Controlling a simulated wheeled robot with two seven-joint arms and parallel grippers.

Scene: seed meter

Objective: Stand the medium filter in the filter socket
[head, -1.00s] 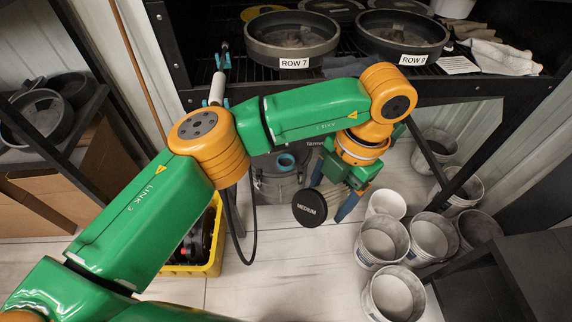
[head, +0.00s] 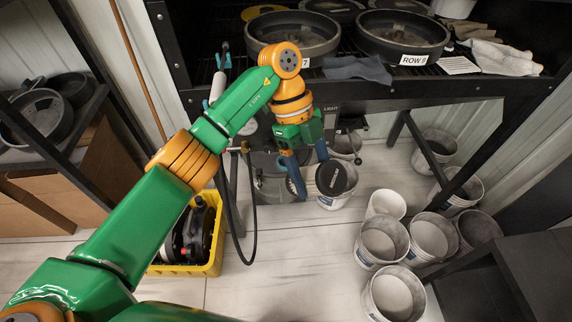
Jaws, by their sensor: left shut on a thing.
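My left gripper (head: 308,172) hangs below the shelf edge, fingers pointing down, shut on the medium filter. The fingers hide part of the grip. I cannot make out the filter socket for certain; my arm and gripper cover much of the area under the shelf. My right gripper is not in view.
A grey canister (head: 272,188) stands behind my gripper under the shelf (head: 440,92). White buckets (head: 380,240) crowd the floor at right. A yellow crate (head: 205,262) with a hose beside it stands at left. The floor at front centre is clear.

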